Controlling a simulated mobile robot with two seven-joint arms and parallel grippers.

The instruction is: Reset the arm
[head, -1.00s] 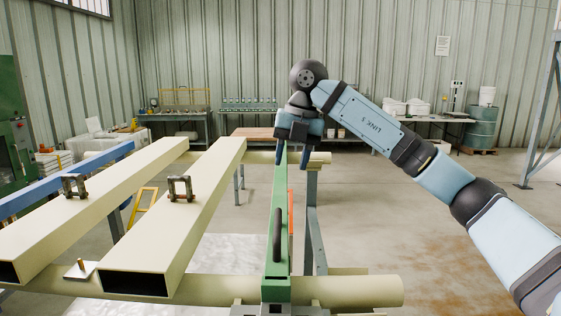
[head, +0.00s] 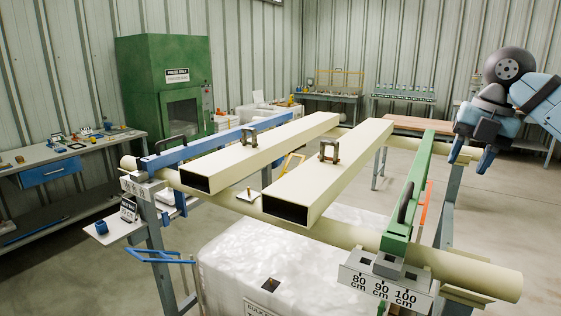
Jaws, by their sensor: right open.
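My right gripper (head: 471,160) hangs at the upper right of the head view, fingers pointing down and apart, with nothing between them. It is to the right of the far end of the green bar (head: 409,200), which has a black handle, and looks clear of it. My right arm reaches in from the right edge. My left gripper is not in view.
Two cream box beams (head: 330,172) with shackles and a blue bar (head: 215,142) lie across cream round tubes. A white bulk bag (head: 290,265) is below. A scale plate (head: 385,285) marks 80, 90 and 100 cm. A green press cabinet (head: 165,90) and benches stand behind.

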